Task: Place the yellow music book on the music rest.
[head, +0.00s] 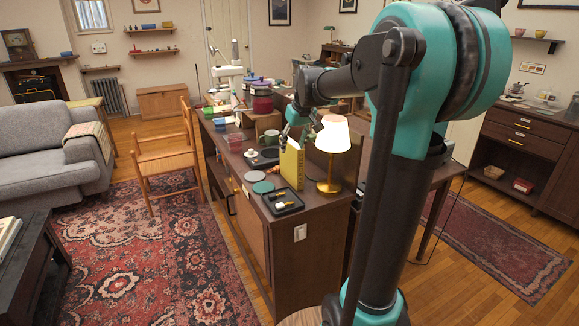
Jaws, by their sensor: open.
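A yellow book (291,166), which looks like the music book, stands upright on the dark wooden cabinet top (262,203), left of the lamp. My gripper (292,131) is at the end of my arm, right at the book's top edge. It is small in the picture, and its jaws are open. I cannot tell whether the fingers stand around the book or just above it. I cannot pick out the music rest with certainty; my arm and the lamp hide part of the area behind the book.
A lit lamp (332,137) with a brass base stands close right of the book. A black tray (285,208) with small items lies in front. A wooden chair (165,163) is left of the cabinet.

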